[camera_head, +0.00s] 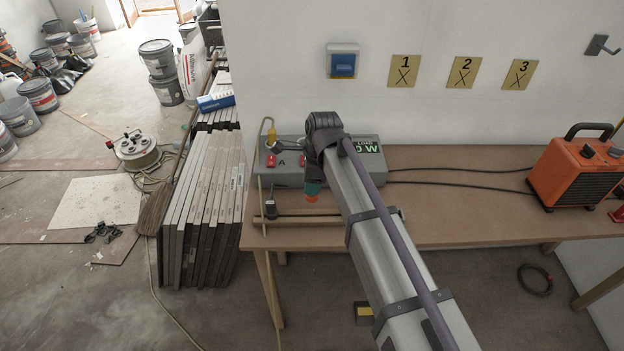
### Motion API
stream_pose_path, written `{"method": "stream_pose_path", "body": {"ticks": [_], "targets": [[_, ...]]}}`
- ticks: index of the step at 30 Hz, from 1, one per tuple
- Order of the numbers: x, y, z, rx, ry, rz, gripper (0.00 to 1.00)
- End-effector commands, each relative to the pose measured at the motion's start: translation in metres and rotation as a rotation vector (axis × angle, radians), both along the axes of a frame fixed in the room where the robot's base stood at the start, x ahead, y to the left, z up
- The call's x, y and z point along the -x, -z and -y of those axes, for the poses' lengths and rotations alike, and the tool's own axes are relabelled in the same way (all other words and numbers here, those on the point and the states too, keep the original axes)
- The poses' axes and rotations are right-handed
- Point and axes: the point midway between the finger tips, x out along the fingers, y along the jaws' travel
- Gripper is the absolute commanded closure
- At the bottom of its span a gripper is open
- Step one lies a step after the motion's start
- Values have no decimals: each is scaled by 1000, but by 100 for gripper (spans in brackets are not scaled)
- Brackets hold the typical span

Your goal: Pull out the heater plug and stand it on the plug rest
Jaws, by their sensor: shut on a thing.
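My gripper (312,195) shows as a small teal and orange end below the dark wrist, in front of the grey socket box (285,179). It is shut; what it grips is mostly hidden, and I take it to be the heater plug. The box has a socket marked A, red switches and a green display ending in "0 W"; my arm hides its middle. The orange heater (575,172) stands at the right of the bench, with dark cables running left behind my arm. A small black piece (271,209) stands by a wooden strip (290,221); I cannot tell whether that is the plug rest.
A yellow plug and cord (270,137) are at the box's left. The wooden bench (460,212) is mostly clear between my arm and the heater, apart from dark cables. Tile stacks (205,200) stand close to its left. Three numbered plates hang on the wall.

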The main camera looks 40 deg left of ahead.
Motion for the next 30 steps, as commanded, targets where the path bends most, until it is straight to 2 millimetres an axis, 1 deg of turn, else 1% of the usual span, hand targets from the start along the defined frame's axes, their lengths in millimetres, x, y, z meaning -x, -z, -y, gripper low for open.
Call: {"method": "stream_pose_path", "body": {"ticks": [1, 20, 24, 30], "targets": [[0, 7, 0, 0, 0, 0, 87], [0, 45, 0, 0, 0, 0, 87], [0, 41, 0, 0, 0, 0, 87], [0, 44, 0, 0, 0, 0, 87]]}}
